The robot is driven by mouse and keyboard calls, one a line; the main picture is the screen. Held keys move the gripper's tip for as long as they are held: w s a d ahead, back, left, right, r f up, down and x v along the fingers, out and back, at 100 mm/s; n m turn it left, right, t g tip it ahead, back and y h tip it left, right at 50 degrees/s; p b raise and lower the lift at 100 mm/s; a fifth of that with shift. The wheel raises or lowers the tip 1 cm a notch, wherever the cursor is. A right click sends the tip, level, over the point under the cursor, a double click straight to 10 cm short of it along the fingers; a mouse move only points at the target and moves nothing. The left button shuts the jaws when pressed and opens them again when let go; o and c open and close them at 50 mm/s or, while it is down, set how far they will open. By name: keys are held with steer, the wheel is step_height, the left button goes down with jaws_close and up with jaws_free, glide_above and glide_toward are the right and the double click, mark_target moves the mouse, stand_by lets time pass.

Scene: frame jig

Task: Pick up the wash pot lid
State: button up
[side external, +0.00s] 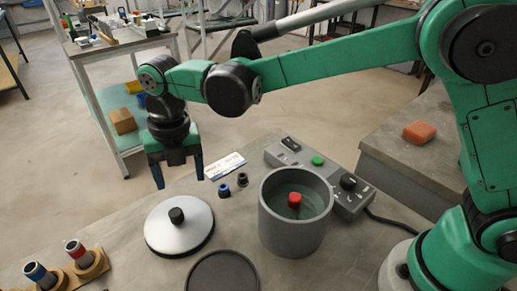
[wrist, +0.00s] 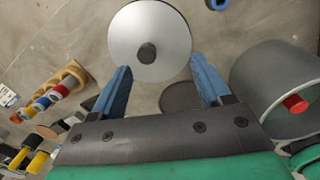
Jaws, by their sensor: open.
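The wash pot lid (side external: 179,226) is a round silver disc with a dark rim and a black knob. It lies flat on the bench, left of the grey pot. It also shows in the wrist view (wrist: 170,32), just beyond the fingertips. My gripper (side external: 178,187) is open and empty, with its blue fingers pointing down above and behind the lid. In the wrist view my gripper (wrist: 160,75) has its fingers spread apart, with the lid's knob between and ahead of them. The wash pot (side external: 295,212) is open, and a red knob shows inside it.
A dark round disc (side external: 223,272) lies at the bench's front. Color-banded cylinders in wooden holders (side external: 86,262) stand at the front left. Two small fittings (side external: 233,184) stand between lid and box.

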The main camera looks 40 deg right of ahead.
mark_target(175, 212)
steer(key=a+f+n, duration=0.2)
steer(key=n, duration=0.1)
steer(key=shift+a+g, duration=0.2)
steer(key=shift+g, duration=0.1)
steer(key=shift+a+f+n, duration=0.15)
steer(key=shift+f+n, duration=0.2)
steer(key=shift+n, duration=0.05)
steer(key=shift+f, duration=2.6)
jaws_close()
